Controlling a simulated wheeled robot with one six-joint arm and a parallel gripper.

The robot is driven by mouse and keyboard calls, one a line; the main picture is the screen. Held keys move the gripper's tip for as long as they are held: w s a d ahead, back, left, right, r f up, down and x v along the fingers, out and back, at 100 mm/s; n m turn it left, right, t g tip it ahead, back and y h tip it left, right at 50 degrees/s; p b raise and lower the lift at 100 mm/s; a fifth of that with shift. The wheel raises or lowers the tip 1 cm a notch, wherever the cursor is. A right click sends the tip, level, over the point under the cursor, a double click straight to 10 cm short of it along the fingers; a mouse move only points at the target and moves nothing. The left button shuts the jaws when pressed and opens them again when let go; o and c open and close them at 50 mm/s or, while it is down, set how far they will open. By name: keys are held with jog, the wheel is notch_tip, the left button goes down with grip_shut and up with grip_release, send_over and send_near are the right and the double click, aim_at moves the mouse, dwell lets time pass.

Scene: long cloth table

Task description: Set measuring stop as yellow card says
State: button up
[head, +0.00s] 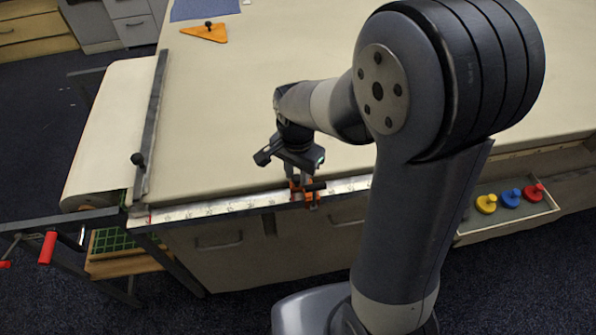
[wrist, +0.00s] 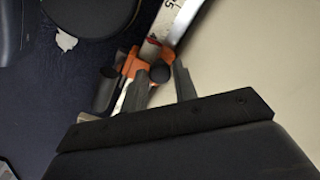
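The orange measuring stop (head: 311,196) with a black knob sits on the white ruler strip (head: 215,206) along the table's front edge. My gripper (head: 303,176) is directly above the stop, pointing down. In the wrist view, my gripper's two fingers (wrist: 160,85) are apart, with the black knob (wrist: 160,72) of the orange stop (wrist: 131,65) showing between their tips. A gap shows beside the knob, so I see no firm grip. The ruler (wrist: 172,20) carries printed numbers, but the exact setting cannot be read. No yellow card is recognisable in either view.
A long metal bar (head: 151,125) with a black knob crosses the table's left end, beside a cloth roll (head: 105,130). An orange triangle (head: 205,33) lies at the back. An open drawer (head: 510,217) at right holds yellow, blue and red knobbed pieces. The tabletop's middle is clear.

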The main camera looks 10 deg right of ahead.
jog(key=o, duration=0.4)
jog(key=shift+c, duration=0.2)
notch_tip(320, 180, up, 11)
jog(key=shift+f, duration=0.2)
notch_tip(320, 180, down, 11)
jog(key=shift+w+d+r, duration=0.1)
jog(key=shift+d+r, duration=0.05)
jog(key=shift+d, duration=1.15)
jog(key=shift+a, duration=0.15)
